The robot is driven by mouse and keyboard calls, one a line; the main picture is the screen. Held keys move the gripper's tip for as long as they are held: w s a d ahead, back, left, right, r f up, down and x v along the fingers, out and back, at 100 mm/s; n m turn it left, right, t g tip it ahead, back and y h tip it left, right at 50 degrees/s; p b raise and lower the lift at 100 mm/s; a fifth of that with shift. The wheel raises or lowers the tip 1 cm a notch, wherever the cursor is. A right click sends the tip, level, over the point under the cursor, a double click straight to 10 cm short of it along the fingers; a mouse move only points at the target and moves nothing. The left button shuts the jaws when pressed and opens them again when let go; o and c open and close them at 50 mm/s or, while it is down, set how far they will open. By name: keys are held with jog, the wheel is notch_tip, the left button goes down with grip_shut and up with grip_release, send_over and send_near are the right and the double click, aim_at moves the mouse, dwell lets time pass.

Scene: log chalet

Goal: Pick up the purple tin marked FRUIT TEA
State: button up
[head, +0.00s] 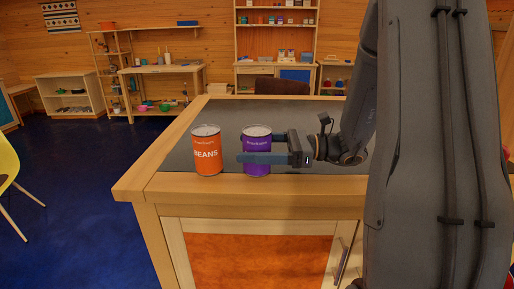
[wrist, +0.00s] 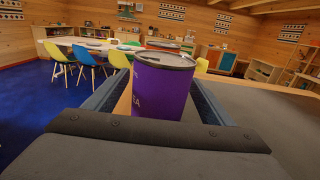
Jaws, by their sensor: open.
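The purple tin (head: 257,170) stands upright on the dark top of a wooden cabinet in the head view. Its label is largely hidden there by a gripper finger. My gripper (head: 262,148) reaches in from the right with its fingers on the near and far sides of the tin. In the wrist view the purple tin (wrist: 163,92) stands between the two open fingers, with only the end of its lettering showing. I cannot tell whether either finger touches it. An orange tin marked BEANS (head: 207,155) stands just left of the purple tin.
The cabinet's wooden rim (head: 150,172) runs close in front of the tins. The cabinet top behind them is clear. Shelves (head: 275,45) stand at the far wall. A table (wrist: 95,42) with coloured chairs shows beyond in the wrist view.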

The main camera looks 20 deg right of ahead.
jog(key=shift+x, duration=1.35)
jog(key=c, duration=1.3)
jog(key=shift+o, duration=0.2)
jog(key=shift+r, duration=0.15)
